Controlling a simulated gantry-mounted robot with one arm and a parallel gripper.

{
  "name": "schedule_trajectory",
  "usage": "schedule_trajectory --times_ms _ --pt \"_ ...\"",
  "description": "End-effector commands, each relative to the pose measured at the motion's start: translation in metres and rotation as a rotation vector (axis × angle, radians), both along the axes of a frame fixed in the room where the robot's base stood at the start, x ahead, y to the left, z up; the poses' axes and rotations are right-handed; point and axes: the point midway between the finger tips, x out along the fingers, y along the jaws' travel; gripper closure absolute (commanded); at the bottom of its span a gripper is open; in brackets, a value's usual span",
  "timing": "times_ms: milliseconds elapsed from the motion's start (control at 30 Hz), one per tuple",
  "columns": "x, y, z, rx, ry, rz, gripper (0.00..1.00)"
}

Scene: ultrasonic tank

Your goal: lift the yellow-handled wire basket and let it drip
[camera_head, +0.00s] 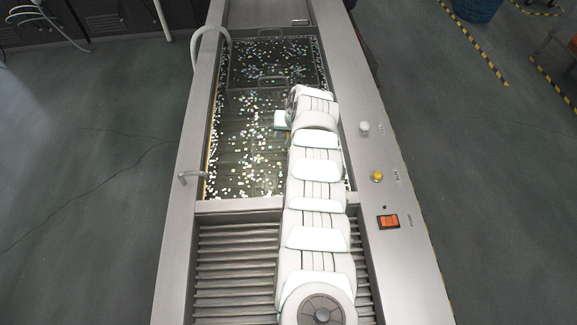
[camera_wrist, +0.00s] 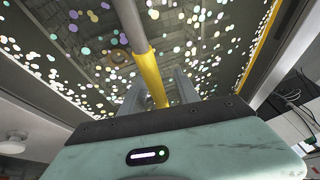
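The near wire basket sits low in the tank (camera_head: 240,150), its mesh hard to make out under the speckled liquid. A yellow bar (camera_head: 207,155) runs along the tank's left side. In the wrist view a yellow handle sleeve (camera_wrist: 149,72) on a grey rod passes between the two grey fingers of my gripper (camera_wrist: 158,85). The fingers stand apart, with a visible gap around the sleeve. A second yellow bar (camera_wrist: 258,45) lies farther right in the wrist view. In the head view my arm hides the fingers and the handle.
A darker rectangular frame (camera_head: 270,62) with loop handles lies at the tank's far end. A curved pipe (camera_head: 207,38) overhangs the left rim, and a small tap (camera_head: 190,178) stands nearer. A ribbed drain section (camera_head: 237,260) is in front. The right rim bears a yellow knob (camera_head: 377,176) and an orange switch (camera_head: 388,222).

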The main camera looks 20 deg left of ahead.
Motion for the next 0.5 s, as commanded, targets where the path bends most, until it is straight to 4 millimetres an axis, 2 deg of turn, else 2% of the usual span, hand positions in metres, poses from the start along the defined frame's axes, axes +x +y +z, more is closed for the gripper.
schedule_trajectory --times_ms 67,500 --pt "0.0000 0.0001 0.0000 0.000 0.000 0.000 0.62" --pt "0.0000 -0.0002 -0.0001 0.000 0.000 0.000 0.98"
